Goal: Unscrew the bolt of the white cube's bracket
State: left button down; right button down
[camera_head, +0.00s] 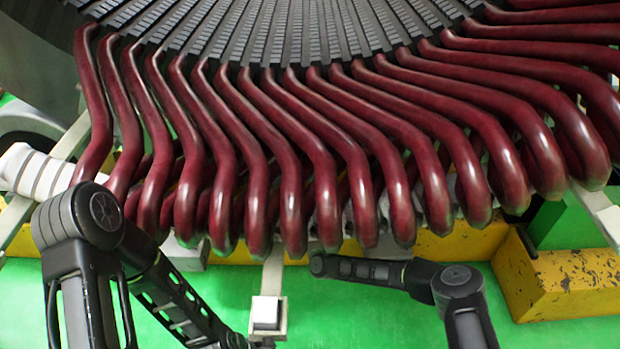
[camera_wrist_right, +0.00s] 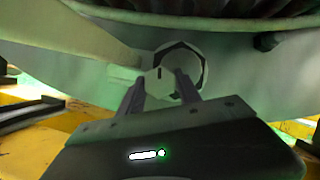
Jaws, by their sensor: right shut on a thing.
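The white cube (camera_head: 266,312) is at the bottom middle of the head view, on the lower end of a pale bracket (camera_head: 273,272) that runs up behind the red coils. In the right wrist view, a pale hexagonal bolt head (camera_wrist_right: 158,80) lies at the tips of my right gripper (camera_wrist_right: 161,88), which is shut on it. A dark-rimmed round opening (camera_wrist_right: 184,62) is just behind the bolt. In the head view my right arm reaches below the coils, and its fingers are hidden.
The stator's red coils (camera_head: 290,190) hang across the head view, close above both arms. Yellow blocks (camera_head: 565,280) stand at right on the green floor (camera_head: 390,325). A white ribbed cylinder (camera_head: 35,172) is at far left.

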jog(key=n+g+y, duration=0.1)
jog(key=n+y, duration=0.1)
jog(key=n, duration=0.3)
jog(key=c, duration=0.8)
grip_release()
jog(key=shift+d, duration=0.1)
jog(key=shift+c, duration=0.2)
pick_arm(q)
jog(key=shift+r, duration=0.1)
pick_arm(e)
jog(key=shift+s, duration=0.1)
pick_arm(q)
jog(key=shift+s+r+p, duration=0.2)
jog(key=shift+r+p, duration=0.85)
jog(key=shift+p, duration=0.3)
pick_arm(e)
jog(key=v, duration=0.7)
jog(key=shift+s, duration=0.35)
pick_arm(q)
jog(key=c, duration=2.1)
grip_release()
jog(key=shift+c, duration=0.2)
pick_arm(e)
jog(key=shift+d, duration=0.1)
